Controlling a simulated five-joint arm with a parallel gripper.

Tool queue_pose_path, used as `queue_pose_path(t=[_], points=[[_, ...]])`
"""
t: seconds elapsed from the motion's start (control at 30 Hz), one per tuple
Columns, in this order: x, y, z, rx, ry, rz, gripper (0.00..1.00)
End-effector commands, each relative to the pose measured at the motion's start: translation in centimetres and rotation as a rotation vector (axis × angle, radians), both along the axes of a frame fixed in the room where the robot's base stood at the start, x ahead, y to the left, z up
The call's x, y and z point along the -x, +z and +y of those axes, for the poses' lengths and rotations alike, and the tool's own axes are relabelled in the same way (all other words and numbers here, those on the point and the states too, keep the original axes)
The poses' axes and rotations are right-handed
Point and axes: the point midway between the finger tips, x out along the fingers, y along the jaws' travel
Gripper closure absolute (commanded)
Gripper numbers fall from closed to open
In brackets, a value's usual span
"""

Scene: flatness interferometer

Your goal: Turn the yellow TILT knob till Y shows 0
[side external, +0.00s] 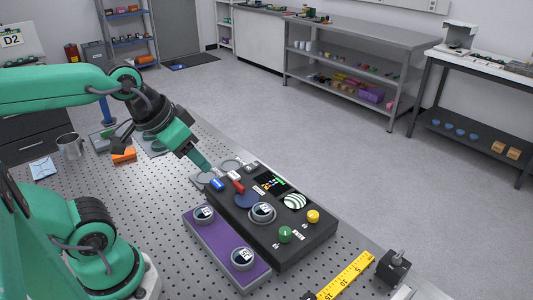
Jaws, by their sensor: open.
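The yellow knob (313,216) sits on the right end of the black instrument box (325,235). A green knob (285,234) is to its left and nearer the camera. A small dark screen (272,184) with coloured marks is at the box's far side, too small to read. A round striped fringe display (295,201) is beside it. My gripper (207,168) is open, above the far left end of the box, near the blue and red blocks and well apart from the yellow knob. Its fingertips are small and partly hidden.
A purple plate (222,255) with two round dials lies along the box's near side. A metal mug (70,146) and an orange item (123,155) stand at left. The perforated table is clear at lower centre.

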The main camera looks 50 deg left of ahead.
Motion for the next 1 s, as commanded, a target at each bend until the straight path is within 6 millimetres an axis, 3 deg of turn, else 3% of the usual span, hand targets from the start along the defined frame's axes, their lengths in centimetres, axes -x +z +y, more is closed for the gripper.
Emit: queue_pose_path(t=[0.57,1.0], points=[[-1.0,0.3,-0.3,0.009,0.003,0.022,0.51],[-7.0,0.6,-2.6,0.047,0.032,0.150,0.51]])
